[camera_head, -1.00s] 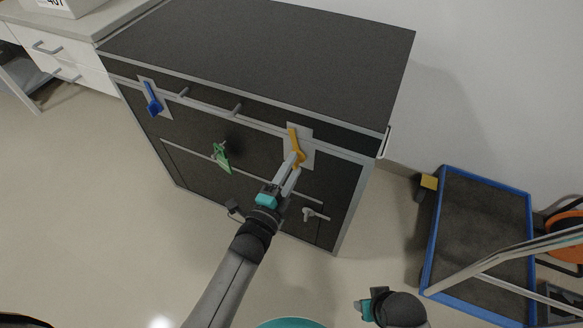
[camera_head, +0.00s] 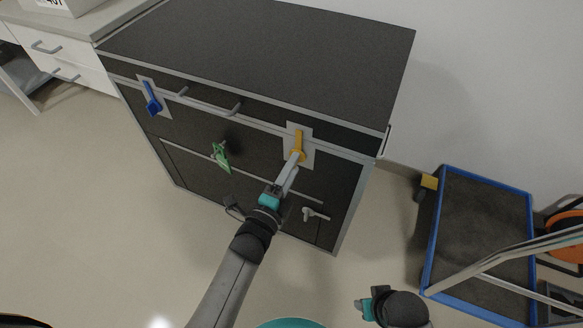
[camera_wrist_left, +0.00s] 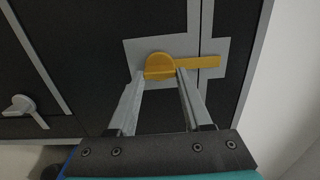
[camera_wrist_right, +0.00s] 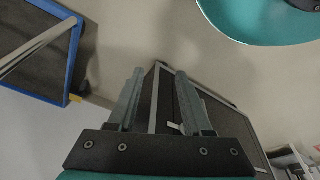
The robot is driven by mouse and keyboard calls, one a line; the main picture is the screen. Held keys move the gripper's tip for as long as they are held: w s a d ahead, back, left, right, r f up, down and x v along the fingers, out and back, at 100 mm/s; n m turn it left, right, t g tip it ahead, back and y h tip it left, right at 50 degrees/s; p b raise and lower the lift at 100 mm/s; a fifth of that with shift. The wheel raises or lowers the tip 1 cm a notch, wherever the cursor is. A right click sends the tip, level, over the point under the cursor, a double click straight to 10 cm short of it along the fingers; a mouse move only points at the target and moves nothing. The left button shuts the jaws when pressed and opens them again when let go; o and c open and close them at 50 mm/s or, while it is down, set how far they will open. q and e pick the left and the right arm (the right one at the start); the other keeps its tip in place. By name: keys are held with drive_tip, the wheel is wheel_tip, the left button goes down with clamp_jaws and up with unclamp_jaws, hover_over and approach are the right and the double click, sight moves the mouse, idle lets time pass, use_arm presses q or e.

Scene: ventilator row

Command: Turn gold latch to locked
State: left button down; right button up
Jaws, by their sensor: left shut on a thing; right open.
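The gold latch (camera_head: 299,142) is on a light plate (camera_head: 308,158) at the right of the dark cabinet's front. Its arm stands nearly upright in the head view. In the left wrist view the latch's rounded knob (camera_wrist_left: 159,67) lies between my left fingertips, and its flat arm (camera_wrist_left: 200,62) reaches right across a seam. My left gripper (camera_head: 293,161) is shut on the gold latch; the fingertips hide part of the knob in the head view. My right gripper (camera_wrist_right: 153,73) is open and empty, low at the front, away from the cabinet.
A grey lever handle (camera_head: 312,213) sits below the gold latch. A blue-rimmed cart (camera_head: 433,235) stands on the right. Floor left of my arm is clear.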

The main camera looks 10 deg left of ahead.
use_arm(q)
drive_tip(key=shift+c, duration=1.6)
unclamp_jaws()
use_arm(e)
drive_tip(key=shift+w, duration=0.1)
use_arm(q)
drive_tip(key=shift+s, duration=0.1)
use_arm(e)
drive_tip(key=shift+w+r, duration=0.15)
use_arm(q)
drive_tip(key=p+v, duration=0.3)
drive_tip(key=v, duration=1.2)
drive_tip(key=shift+p, duration=0.35)
use_arm(e)
drive_tip(key=s+d+f, duration=0.2)
drive_tip(key=s+f, duration=0.1)
drive_tip(key=f, duration=0.3)
drive_tip(key=shift+s+d+f, duration=0.3)
drive_tip(key=shift+s+f, duration=0.1)
use_arm(q)
drive_tip(key=shift+a, duration=0.1)
